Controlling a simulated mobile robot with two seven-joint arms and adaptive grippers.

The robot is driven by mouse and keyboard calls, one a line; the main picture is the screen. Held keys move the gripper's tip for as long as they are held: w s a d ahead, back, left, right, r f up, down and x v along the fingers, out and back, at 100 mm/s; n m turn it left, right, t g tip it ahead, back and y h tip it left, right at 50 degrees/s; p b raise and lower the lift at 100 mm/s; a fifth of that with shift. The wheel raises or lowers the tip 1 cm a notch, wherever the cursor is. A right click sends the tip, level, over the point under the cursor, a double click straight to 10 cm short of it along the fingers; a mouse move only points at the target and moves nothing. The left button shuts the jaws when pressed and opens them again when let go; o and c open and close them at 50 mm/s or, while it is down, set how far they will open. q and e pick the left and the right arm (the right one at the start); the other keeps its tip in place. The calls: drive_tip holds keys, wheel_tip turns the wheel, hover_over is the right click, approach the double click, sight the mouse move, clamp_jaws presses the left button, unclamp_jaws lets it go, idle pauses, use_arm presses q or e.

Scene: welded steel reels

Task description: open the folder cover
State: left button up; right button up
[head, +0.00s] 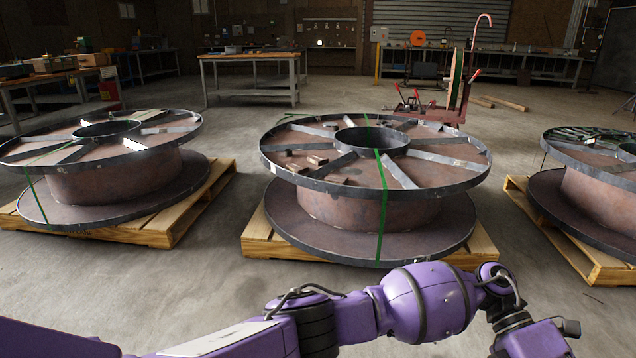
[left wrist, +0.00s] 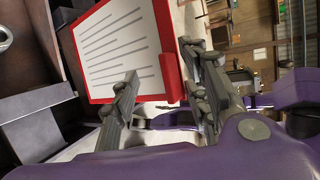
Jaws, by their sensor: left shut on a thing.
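A red-edged folder (left wrist: 165,40) with a white lined face (left wrist: 115,50) shows in the left wrist view, tilted. I cannot tell whether the lined face is a page inside or the outside of the cover. My left gripper (left wrist: 160,66) is shut on the folder near its lower right corner, one finger across the lined face and the other beside the red edge. In the head view the left arm's wrist runs off the bottom right, and neither its fingers nor the folder shows. My right gripper is in neither view.
A steel reel (head: 340,212) on a wooden pallet (head: 258,236) stands just beyond my left arm. Other reels stand at left (head: 115,178) and right (head: 602,195). A workbench (head: 250,58) is farther back. Concrete floor between the pallets is clear.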

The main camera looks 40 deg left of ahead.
use_arm(q)
drive_tip(key=shift+a+f, duration=0.15)
drive_tip(key=shift+f, duration=0.2)
drive_tip(key=v, duration=1.2)
drive_tip(key=shift+r, duration=0.35)
